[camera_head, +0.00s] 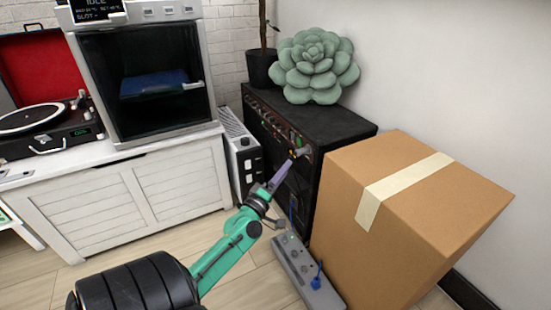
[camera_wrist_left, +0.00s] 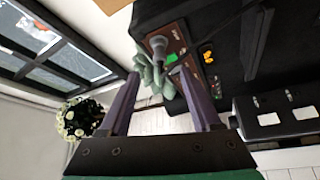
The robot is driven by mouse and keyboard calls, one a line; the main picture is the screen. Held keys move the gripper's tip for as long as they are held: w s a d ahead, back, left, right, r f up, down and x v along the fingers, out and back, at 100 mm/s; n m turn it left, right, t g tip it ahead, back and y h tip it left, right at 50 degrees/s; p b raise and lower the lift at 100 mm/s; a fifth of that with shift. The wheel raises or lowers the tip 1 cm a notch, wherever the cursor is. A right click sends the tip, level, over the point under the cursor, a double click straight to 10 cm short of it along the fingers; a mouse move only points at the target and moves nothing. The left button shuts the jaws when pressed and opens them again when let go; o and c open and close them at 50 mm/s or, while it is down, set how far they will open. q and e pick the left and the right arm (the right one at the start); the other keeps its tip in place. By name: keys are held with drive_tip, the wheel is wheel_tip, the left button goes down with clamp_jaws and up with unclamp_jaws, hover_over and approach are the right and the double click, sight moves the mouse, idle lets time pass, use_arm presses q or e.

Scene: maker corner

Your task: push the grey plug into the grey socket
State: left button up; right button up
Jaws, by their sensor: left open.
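A black amplifier-like cabinet (camera_head: 345,124) stands against the wall, with a row of coloured plugs and knobs on its panel (camera_head: 277,126). A grey plug (camera_head: 302,151) sticks out at the panel's right end; it also shows as a grey cylinder in the left wrist view (camera_wrist_left: 158,44). How deep it sits in the grey socket cannot be seen, as the socket is hidden behind it. My left gripper (camera_head: 288,164) is open and empty, in front of the panel just below and left of the plug. In the left wrist view its fingers (camera_wrist_left: 158,74) point towards the panel. My right gripper is out of view.
A large cardboard box (camera_head: 415,200) stands close to the cabinet's right. A power strip (camera_head: 290,256) with a blue plug (camera_head: 317,281) lies on the floor below. A succulent cushion (camera_head: 315,68) sits on top. A white unit (camera_head: 243,165) stands left of the cabinet.

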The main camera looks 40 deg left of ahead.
use_arm(q)
drive_tip(key=v, duration=0.5)
idle(0.3)
